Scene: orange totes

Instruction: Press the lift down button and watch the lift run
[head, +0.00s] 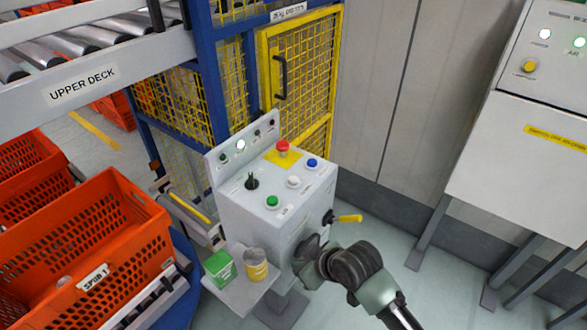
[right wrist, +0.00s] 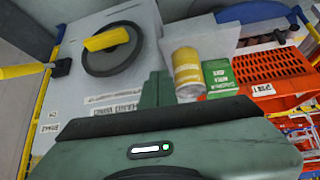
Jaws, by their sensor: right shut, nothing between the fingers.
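A grey control box (head: 262,215) stands in front of the lift cage (head: 297,75). Its sloped top carries a green button (head: 272,202), a white button (head: 293,182), a blue button (head: 312,163), a red mushroom button (head: 282,148) and a black selector (head: 252,182). The button labels are too small to read, so I cannot tell which is lift down. My left gripper is not in view.
A yellow-handled switch (head: 347,218) sticks out of the box's right side. A small shelf holds a green carton (head: 220,268) and a yellow-banded can (head: 256,265). Orange totes (head: 95,250) stand left. One panel lamp (head: 241,145) glows white. A second panel (head: 540,110) stands right.

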